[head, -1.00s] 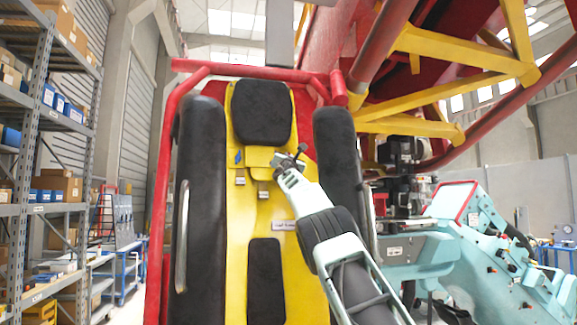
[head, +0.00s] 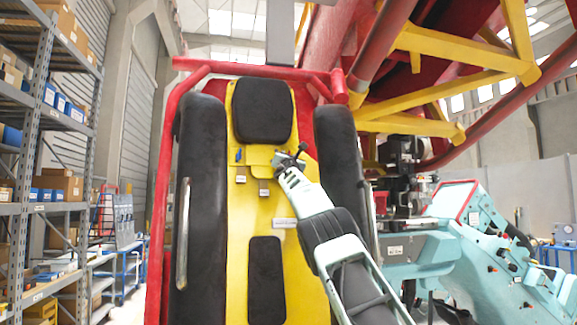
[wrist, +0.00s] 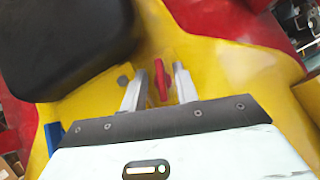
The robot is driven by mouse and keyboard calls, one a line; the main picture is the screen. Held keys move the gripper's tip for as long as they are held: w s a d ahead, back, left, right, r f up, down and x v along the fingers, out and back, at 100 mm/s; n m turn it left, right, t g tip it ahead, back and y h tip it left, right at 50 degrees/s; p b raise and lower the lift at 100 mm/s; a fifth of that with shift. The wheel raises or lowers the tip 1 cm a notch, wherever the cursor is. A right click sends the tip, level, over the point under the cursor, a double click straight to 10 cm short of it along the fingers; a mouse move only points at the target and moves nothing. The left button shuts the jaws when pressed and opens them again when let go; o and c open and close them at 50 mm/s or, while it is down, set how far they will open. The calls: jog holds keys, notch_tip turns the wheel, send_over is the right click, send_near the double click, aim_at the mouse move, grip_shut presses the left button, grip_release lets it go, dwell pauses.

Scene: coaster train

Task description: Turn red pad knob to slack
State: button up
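The red pad knob (wrist: 161,80) is a small upright red bar on the yellow seat back, in the upper middle of the wrist view. My gripper (wrist: 160,72) is open, with one grey finger on each side of the knob. Gaps show between the knob and both fingers, and I cannot tell how deep the fingers reach around it. In the head view my gripper (head: 290,158) is at the seat back, just below and right of the black headrest (head: 263,111). The knob cannot be made out there behind the gripper.
A blue knob (head: 239,155) sits left of my gripper; blue also shows in the wrist view (wrist: 54,135). Black side pads (head: 202,200) and a red frame (head: 165,190) flank the yellow seat (head: 250,210). Shelves (head: 40,110) stand at left, teal machinery (head: 480,240) at right.

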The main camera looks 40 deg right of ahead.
jog(key=b+v, duration=1.7)
jog(key=b, duration=0.2)
jog(key=shift+f, duration=0.2)
